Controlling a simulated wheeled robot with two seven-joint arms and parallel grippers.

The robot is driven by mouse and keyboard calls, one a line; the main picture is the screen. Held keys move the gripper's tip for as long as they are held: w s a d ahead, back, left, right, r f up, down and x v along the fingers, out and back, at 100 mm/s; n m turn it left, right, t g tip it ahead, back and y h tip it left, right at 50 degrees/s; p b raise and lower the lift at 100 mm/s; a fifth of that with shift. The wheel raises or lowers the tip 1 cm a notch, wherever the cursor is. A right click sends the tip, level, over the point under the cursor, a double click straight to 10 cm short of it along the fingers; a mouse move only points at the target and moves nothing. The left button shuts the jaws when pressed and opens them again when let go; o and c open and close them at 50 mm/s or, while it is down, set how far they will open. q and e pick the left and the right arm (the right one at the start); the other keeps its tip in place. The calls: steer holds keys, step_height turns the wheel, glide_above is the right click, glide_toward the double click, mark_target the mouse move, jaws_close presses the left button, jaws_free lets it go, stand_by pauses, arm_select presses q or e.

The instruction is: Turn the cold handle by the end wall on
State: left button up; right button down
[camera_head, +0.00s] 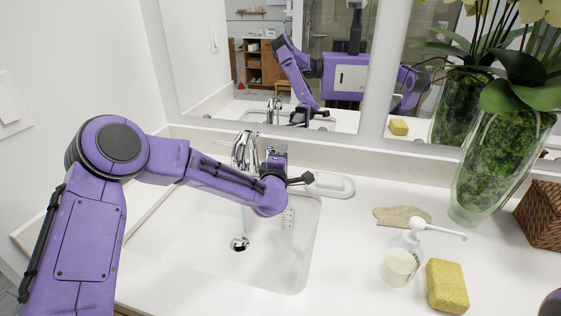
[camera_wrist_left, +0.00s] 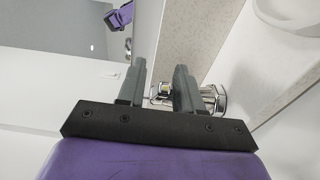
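A chrome faucet (camera_head: 245,150) stands at the back edge of the white sink, partly hidden by my left arm in the head view. In the left wrist view chrome faucet parts (camera_wrist_left: 213,98) show behind and right of the fingers, with another chrome piece (camera_wrist_left: 160,93) low between them. I cannot tell which part is the cold handle by the end wall. My left gripper (camera_head: 274,158) is close to the faucet. Its two grey fingers (camera_wrist_left: 160,72) stand apart with nothing seen gripped; contact with the chrome is unclear. My right gripper is not in view.
The sink basin (camera_head: 185,245) has a chrome drain; a faint pale line above it may be water. A white dish (camera_head: 330,186), tan cloth (camera_head: 402,216), soap dispenser (camera_head: 402,262), yellow sponge (camera_head: 447,286) and glass vase (camera_head: 495,165) stand right. A mirror (camera_head: 205,60) is behind.

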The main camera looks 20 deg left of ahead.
arm_select(q)
steer(key=b+v, duration=0.2)
steer(key=v, duration=0.8)
